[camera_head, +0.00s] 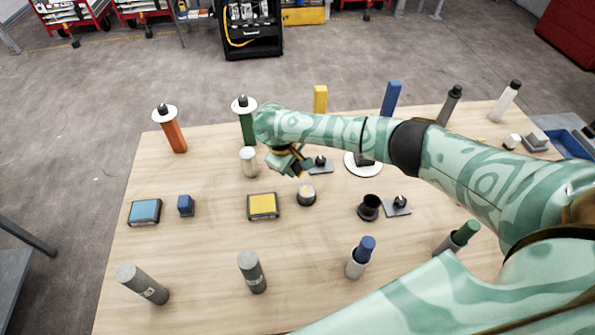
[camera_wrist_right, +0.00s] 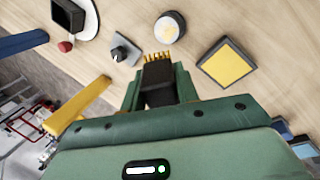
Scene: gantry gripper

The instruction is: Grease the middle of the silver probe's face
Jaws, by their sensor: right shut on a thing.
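My right gripper (camera_head: 290,163) is above the middle of the table. In the right wrist view its fingers (camera_wrist_right: 158,85) are shut on a dark brush with gold bristles (camera_wrist_right: 158,57), which point away from the palm. A pale, silvery cylinder (camera_head: 249,162) stands just left of the gripper. Other grey cylinders stand at the front left (camera_head: 145,284) and front middle (camera_head: 252,272). I cannot tell which one is the silver probe. A round pot with a cream top (camera_head: 306,196) sits in front of the gripper, apart from the brush; it also shows in the wrist view (camera_wrist_right: 170,26).
A yellow pad (camera_head: 263,206), a blue pad (camera_head: 145,212) and a blue block (camera_head: 186,205) lie nearby. Orange (camera_head: 173,136), green, yellow and blue upright pieces line the back. A black cup (camera_head: 369,207) and knobbed plate (camera_head: 398,207) are at right.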

